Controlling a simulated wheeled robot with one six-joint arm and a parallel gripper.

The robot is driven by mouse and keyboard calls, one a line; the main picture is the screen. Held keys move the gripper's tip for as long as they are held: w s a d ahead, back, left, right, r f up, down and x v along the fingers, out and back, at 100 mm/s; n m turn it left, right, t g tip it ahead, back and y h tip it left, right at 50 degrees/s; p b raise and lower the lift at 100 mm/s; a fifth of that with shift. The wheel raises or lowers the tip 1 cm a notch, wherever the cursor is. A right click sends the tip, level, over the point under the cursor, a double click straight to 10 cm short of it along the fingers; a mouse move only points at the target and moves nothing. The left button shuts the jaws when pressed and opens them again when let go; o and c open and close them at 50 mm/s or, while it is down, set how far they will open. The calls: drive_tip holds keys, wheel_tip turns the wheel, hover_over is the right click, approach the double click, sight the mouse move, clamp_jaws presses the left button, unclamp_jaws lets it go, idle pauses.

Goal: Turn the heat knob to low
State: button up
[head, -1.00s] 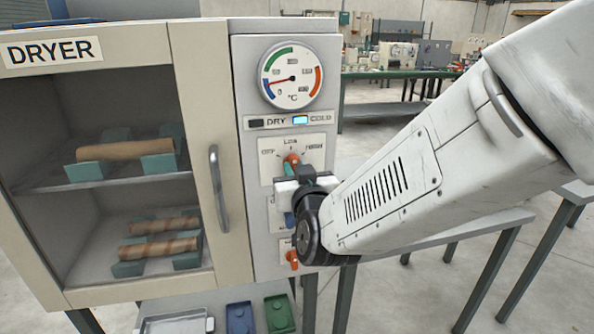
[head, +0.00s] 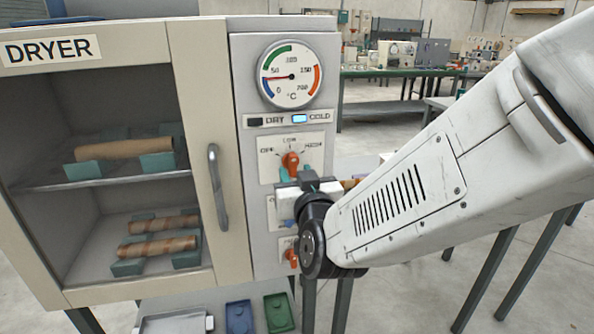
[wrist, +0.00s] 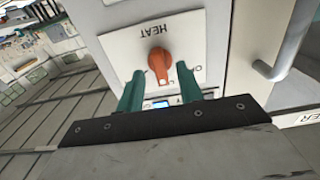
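The orange heat knob (head: 291,163) is on the dryer's control panel, under the printed marks OFF, LOW and HIGH. It stands nearly upright, with its upper end toward LOW. In the wrist view the knob (wrist: 160,66) shows below the word HEAT, its long axis nearly vertical in the picture. My gripper (head: 297,178) is in front of the panel just below the knob. In the wrist view its two teal fingers (wrist: 158,73) are spread apart, on either side of the knob's near end, with gaps showing. The LOW mark is partly hidden there.
Another orange knob (head: 291,256) is lower, partly behind my arm. The dryer door handle (head: 218,188) stands out at left.

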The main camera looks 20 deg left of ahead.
drive_tip(key=v, duration=0.5)
drive_tip(key=shift+s+d, duration=0.1)
drive_tip(key=shift+s, duration=0.2)
drive_tip(key=shift+f, duration=0.15)
drive_tip(key=s+f+n+g+h, duration=0.1)
drive_tip(key=s+f+g, duration=0.4)
drive_tip(key=f, duration=0.4)
drive_tip(key=s+d+f+g+h, duration=0.1)
drive_tip(key=d+f+g+h, duration=0.1)
drive_tip(key=d+g, duration=0.25)
drive_tip(key=s+d+r+m+g+h, duration=0.1)
drive_tip(key=s+d+r+m+h, duration=0.1)
drive_tip(key=d, duration=1)
drive_tip(key=s+d+r+m+g+h, duration=0.2)
drive_tip(key=s+d, duration=0.4)
drive_tip(key=d, duration=0.6)
drive_tip(key=s+d+r+m+g+h, duration=0.1)
drive_tip(key=s+d+r, duration=0.4)
drive_tip(key=d, duration=0.7)
drive_tip(key=shift+d+r+m+h, duration=0.15)
drive_tip(key=shift+r+m+h, duration=0.3)
drive_tip(key=shift+m+h, duration=0.55)
